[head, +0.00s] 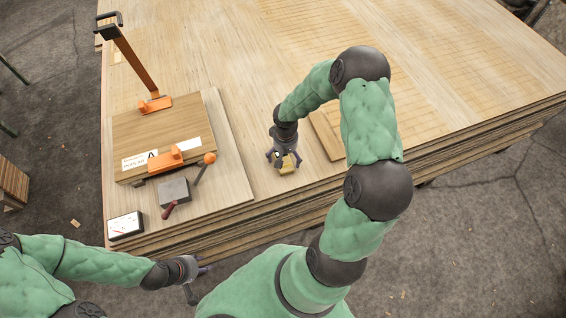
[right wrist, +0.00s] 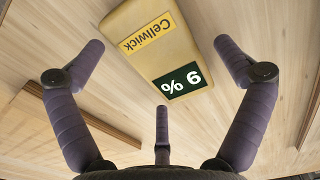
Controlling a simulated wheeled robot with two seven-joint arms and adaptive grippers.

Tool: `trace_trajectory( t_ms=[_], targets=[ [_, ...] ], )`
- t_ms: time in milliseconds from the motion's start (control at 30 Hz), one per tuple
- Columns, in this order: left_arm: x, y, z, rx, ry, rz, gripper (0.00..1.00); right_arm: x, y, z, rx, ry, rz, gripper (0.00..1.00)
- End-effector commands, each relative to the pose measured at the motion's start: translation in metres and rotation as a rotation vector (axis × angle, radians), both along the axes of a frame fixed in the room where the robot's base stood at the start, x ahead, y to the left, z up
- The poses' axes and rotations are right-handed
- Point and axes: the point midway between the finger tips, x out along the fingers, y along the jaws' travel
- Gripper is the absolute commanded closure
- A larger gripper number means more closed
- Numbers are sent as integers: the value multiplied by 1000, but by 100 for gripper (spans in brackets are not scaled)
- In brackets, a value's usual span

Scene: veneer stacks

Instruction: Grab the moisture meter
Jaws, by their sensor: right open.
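The moisture meter (right wrist: 160,48) is a pale yellow block with a yellow "Cellwick" label and a dark green "9 %" display. In the head view the meter (head: 288,168) is partly hidden under my right gripper (head: 284,158). My right gripper is open above it, and its fingers (right wrist: 160,95) are spread with nothing between them, the meter lying beyond the tips. My left gripper (head: 198,281) has its fingers apart and is empty, in front of the stack's near edge.
A thin wooden piece (head: 326,134) lies just right of my right gripper. To the left are a board with orange clamps (head: 166,158), a grey block (head: 174,191) with a dark red handle, an orange-knobbed tool (head: 209,158) and a dial gauge (head: 125,225). The veneer stack (head: 230,60) is mostly clear behind.

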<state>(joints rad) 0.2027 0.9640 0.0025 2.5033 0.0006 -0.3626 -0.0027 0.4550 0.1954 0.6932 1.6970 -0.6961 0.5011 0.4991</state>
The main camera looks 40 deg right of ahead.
Motion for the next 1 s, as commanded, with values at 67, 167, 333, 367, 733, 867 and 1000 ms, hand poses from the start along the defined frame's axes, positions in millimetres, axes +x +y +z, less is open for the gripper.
trace_trajectory(
  t_ms=[67,167,333,367,733,867,1000],
  targets=[
    [0,0,-1,0,0,0,60,1,0,-2,-1,-2,-1,0],
    [0,0,0,0,0,0,60,1,-1,-1,-1,-2,-1,0],
    [0,0,0,0,0,0,60,0,0,-1,0,-1,-1,31],
    [0,0,0,0,0,0,60,0,0,-1,0,-1,-1,40],
    [0,0,0,0,0,0,60,0,0,-1,0,0,-1,62],
    [0,0,2,0,0,0,60,0,0,2,0,0,-1,62],
    [0,0,9,0,0,0,60,0,-1,13,0,-1,-1,62]
  ],
)
